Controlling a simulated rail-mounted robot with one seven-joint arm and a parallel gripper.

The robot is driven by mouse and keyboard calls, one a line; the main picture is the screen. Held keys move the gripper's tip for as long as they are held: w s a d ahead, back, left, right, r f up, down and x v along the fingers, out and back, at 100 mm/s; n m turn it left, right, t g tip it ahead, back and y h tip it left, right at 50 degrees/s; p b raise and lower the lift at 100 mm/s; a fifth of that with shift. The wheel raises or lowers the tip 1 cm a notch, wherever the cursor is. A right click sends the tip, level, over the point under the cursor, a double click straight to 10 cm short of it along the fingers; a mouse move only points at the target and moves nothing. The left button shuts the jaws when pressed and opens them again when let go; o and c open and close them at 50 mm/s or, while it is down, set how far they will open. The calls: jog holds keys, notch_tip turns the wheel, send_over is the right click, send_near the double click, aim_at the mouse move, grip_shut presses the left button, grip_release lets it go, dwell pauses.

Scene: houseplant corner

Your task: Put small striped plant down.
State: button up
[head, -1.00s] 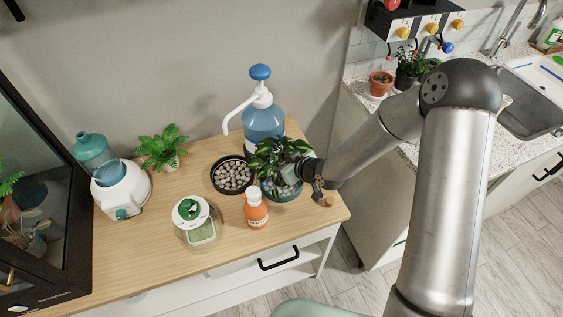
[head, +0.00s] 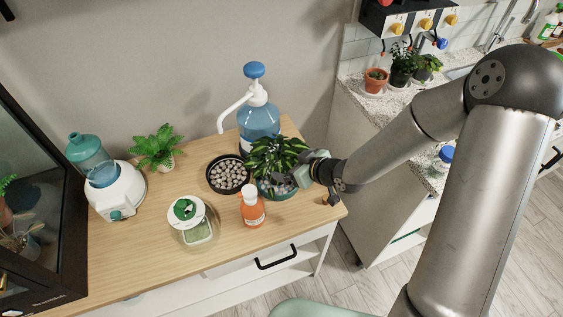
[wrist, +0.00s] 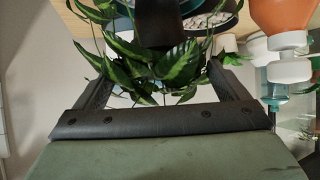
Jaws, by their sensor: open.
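The small striped plant (head: 277,152), with green, pale-marked leaves, stands on a round teal pebble saucer (head: 288,192) at the right end of the wooden cabinet top. Its leaves hide most of its base in the head view. My gripper (head: 303,168) is at the plant's right side, open. In the wrist view the open fingers (wrist: 162,80) show to either side of the leaves (wrist: 178,66), with a dark pot (wrist: 157,22) beyond. Whether a finger touches the leaves cannot be told.
A black pebble tray (head: 209,180) lies left of the plant, with an orange bottle (head: 252,210) in front. A blue pump bottle (head: 258,122) stands behind. A lidded glass jar (head: 194,222), a fern (head: 157,147) and a white-and-teal humidifier (head: 115,190) stand farther left.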

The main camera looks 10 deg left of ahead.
jog(key=v, duration=0.5)
jog(key=s+d+r+m+h, duration=0.15)
jog(key=d+h, duration=0.25)
jog(key=d, duration=0.4)
jog(key=d+r+m+h, duration=0.25)
jog(key=d+h, duration=0.25)
jog(key=d, duration=0.3)
jog(key=s+d+r+m+g, duration=0.2)
jog(key=s+d+r+m, duration=0.1)
jog(key=s, duration=0.5)
jog(key=s+d+r+m+g, duration=0.2)
jog(key=s+r+m+g, duration=0.1)
jog(key=s, duration=0.6)
notch_tip(320, 180, up, 3)
jog(key=shift+s+d+f+m+h, duration=0.15)
jog(key=shift+s+d+m+h, duration=0.2)
jog(key=shift+m, duration=0.55)
jog(key=shift+w, duration=0.1)
